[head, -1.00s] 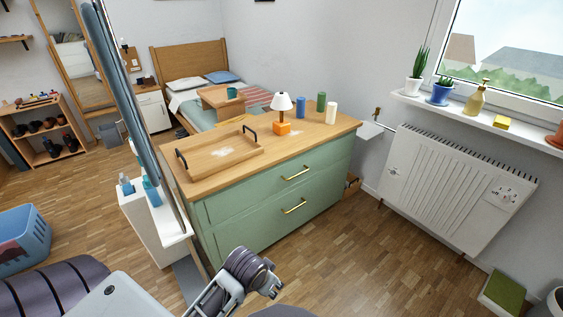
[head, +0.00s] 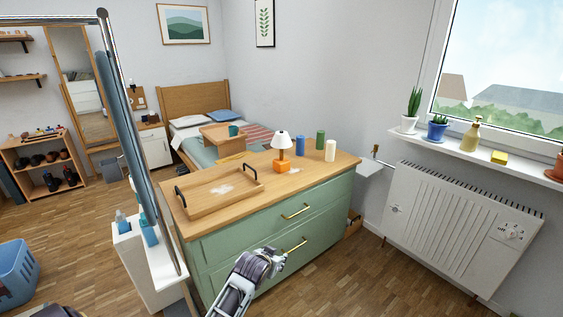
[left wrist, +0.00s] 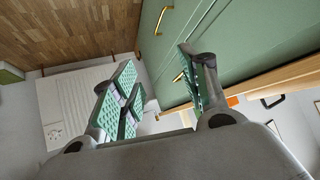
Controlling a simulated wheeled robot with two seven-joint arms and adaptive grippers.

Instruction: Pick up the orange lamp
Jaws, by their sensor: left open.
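The orange lamp (head: 283,166) stands upright on the wooden top of the green dresser (head: 228,246). It has a white shade and an orange base. My left gripper (head: 285,257) is in front of the dresser, below its top and near the lower drawer handle, apart from the lamp. In the left wrist view the gripper (left wrist: 160,85) is open with nothing between its fingers. A small patch of orange (left wrist: 232,100) shows beside a finger there; I cannot tell if it is the lamp. My right gripper is not in view.
A wooden tray (head: 178,208) with black handles lies left of the lamp. A blue cylinder (head: 300,146), a green cylinder (head: 320,140) and a cream cylinder (head: 330,151) stand to its right. A white radiator (head: 440,220) is on the right. Both drawers look shut.

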